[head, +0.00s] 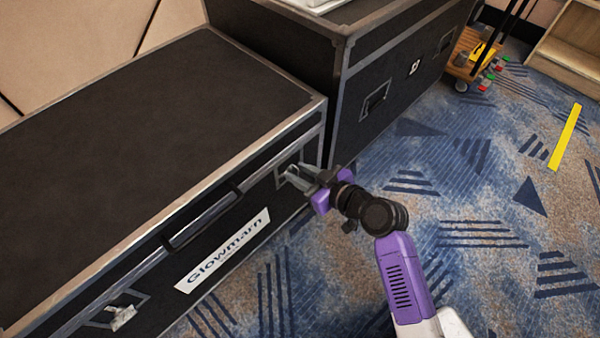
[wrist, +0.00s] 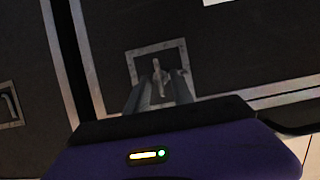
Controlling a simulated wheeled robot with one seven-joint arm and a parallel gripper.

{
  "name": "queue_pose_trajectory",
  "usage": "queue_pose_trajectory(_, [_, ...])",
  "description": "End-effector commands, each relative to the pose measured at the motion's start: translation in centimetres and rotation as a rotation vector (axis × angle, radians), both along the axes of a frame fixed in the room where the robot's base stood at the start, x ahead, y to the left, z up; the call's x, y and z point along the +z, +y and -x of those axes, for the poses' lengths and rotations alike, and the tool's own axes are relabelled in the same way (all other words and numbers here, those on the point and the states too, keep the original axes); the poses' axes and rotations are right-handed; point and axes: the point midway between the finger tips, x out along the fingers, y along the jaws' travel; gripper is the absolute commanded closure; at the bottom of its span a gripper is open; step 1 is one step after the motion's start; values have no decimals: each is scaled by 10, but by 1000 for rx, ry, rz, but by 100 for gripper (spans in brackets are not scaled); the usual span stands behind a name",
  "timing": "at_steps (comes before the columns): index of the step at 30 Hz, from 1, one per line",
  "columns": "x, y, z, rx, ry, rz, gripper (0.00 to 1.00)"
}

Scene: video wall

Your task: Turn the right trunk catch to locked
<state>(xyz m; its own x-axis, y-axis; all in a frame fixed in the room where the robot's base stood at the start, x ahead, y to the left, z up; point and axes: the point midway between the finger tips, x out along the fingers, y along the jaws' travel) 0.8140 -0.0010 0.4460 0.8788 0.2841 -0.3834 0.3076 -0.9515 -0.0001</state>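The black trunk (head: 130,130) with metal edges and a "Glowmarn" label stands at the left in the head view. Its right catch is mostly hidden there by my gripper (head: 291,175). In the wrist view the right catch (wrist: 157,66) is a small silver lever on a square-framed plate (wrist: 150,49), standing nearly upright in the picture. My gripper (wrist: 159,84) is open, its two fingers pointing at the plate with the lever in line with the gap between them. I cannot tell whether either finger touches it. The left catch (head: 122,317) shows at the trunk's near end.
A second black trunk (head: 385,65) stands close beyond, with a framed handle (head: 376,98) on its front. A wooden cart (head: 468,65) and a shelf (head: 570,45) are farther back. The patterned carpet (head: 480,200) to the right is clear, with a yellow strip (head: 565,137).

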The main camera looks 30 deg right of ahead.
Motion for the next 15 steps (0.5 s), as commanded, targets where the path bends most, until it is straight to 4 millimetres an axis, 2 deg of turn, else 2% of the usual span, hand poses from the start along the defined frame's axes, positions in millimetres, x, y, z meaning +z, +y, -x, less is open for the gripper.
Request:
queue_pose_trajectory(2, [0, 0, 0, 0, 0, 0, 74])
queue_pose_trajectory(6, [0, 0, 0, 0, 0, 0, 100])
queue_pose_trajectory(15, [0, 0, 0, -1, 5, -14, 100])
